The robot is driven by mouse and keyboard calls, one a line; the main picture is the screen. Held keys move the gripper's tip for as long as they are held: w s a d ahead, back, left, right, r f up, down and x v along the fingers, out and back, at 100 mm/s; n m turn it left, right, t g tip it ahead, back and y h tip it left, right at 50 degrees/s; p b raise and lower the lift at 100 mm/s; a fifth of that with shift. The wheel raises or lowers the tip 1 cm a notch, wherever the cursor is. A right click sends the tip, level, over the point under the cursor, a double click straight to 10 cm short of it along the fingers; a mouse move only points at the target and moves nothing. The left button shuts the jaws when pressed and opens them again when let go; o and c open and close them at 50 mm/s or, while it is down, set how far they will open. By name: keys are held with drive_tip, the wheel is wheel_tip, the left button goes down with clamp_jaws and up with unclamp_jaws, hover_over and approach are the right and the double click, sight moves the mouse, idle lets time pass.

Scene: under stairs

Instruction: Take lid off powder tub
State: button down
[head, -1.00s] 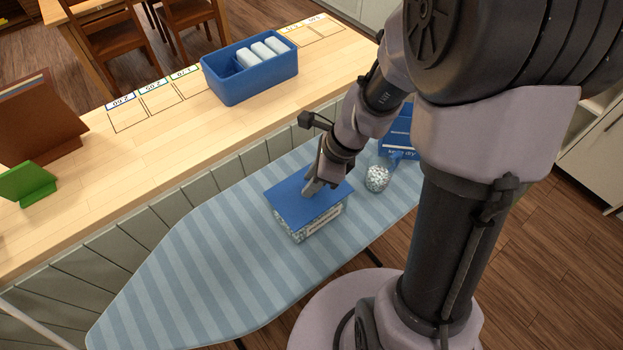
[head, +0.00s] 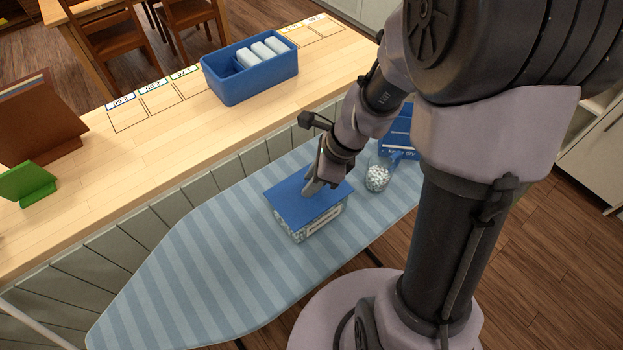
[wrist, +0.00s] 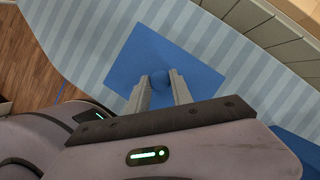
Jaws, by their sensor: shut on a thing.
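The powder tub (head: 308,227) is a clear box of pale granules with a label on its front. It stands on the striped ironing board. Its flat blue lid (head: 291,203) lies on top of it. In the wrist view the lid (wrist: 130,63) shows as a blue square with a round blue knob (wrist: 160,79) in its middle. My gripper (head: 312,188) points down at the lid's middle. In the wrist view its two fingers (wrist: 160,92) are on either side of the knob, shut on it. The fingertips' contact is partly hidden in the head view.
A clear scoop or jar of granules (head: 377,178) and a blue "keep dry" box (head: 398,146) are right of the tub, near my arm. A blue bin (head: 250,88) with white packs stands on the wooden counter (head: 190,130). The ironing board's left (head: 170,285) is clear.

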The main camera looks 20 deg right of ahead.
drive_tip(key=shift+r, duration=0.1)
drive_tip(key=shift+r+p, duration=1)
wheel_tip(320, 180, up, 6)
drive_tip(key=p, duration=0.6)
drive_tip(key=shift+r, duration=0.15)
drive_tip(key=shift+f, duration=0.2)
